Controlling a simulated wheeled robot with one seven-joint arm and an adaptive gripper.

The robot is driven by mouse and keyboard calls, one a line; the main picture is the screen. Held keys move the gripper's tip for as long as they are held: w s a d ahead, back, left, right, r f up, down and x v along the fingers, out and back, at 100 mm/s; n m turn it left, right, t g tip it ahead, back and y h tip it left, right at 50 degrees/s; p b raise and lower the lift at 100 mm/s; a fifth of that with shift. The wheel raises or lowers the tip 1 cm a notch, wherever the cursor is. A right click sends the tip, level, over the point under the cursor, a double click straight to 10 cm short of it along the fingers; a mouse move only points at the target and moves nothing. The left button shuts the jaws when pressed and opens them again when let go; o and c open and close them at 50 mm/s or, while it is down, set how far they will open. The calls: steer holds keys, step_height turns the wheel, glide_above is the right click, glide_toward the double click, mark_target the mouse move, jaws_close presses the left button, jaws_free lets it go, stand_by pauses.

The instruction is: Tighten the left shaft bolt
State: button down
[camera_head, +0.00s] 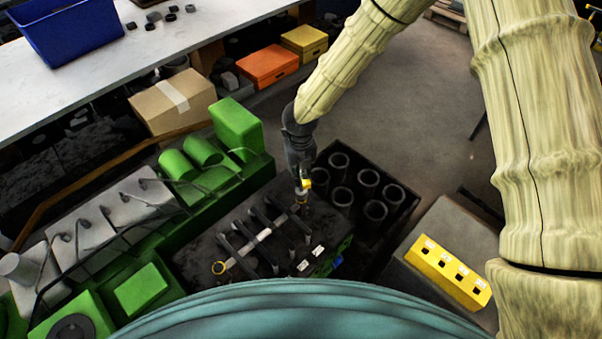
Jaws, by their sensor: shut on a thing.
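A pale metal shaft (262,236) lies slanted across a dark block (205,262) among several black bars (268,222). My gripper (303,183) points down at the shaft's upper right end, by the block's far edge. It is shut on a small yellow thing (307,184), too small to identify. I cannot tell whether this thing touches the shaft. The shaft bolts are too small to make out, and the gripper's fingers partly hide this end.
A black crate of several dark cylinders (368,177) stands close right of my gripper. A green engine (203,196) lies to the left. A yellow holder (447,272) rests on a grey surface at right. Clear floor (400,100) lies behind the crate.

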steer(key=shift+f+b, duration=0.35)
steer(key=shift+f, duration=0.55)
steer(key=m, duration=0.3)
steer(key=shift+s+m+b, duration=0.1)
steer(key=shift+m+b, duration=0.3)
steer(key=m, duration=0.4)
steer(key=shift+s+d+m+b, duration=0.1)
steer(key=shift+m+b, duration=0.2)
steer(key=shift+b, duration=0.05)
steer(key=m, duration=0.3)
steer(key=shift+s+f+m, duration=0.1)
steer(key=shift+m, duration=0.2)
steer(key=m, duration=0.3)
steer(key=shift+s+m+b, duration=0.15)
steer(key=shift+m+b, duration=0.2)
steer(key=shift+m, duration=0.05)
steer(key=m, duration=0.5)
steer(key=shift+s, duration=0.15)
steer(key=m, duration=0.4)
steer(key=shift+s, duration=0.1)
steer(key=m, duration=0.4)
steer(key=shift+s, duration=0.1)
steer(key=m, duration=0.4)
steer(key=shift+d, duration=0.2)
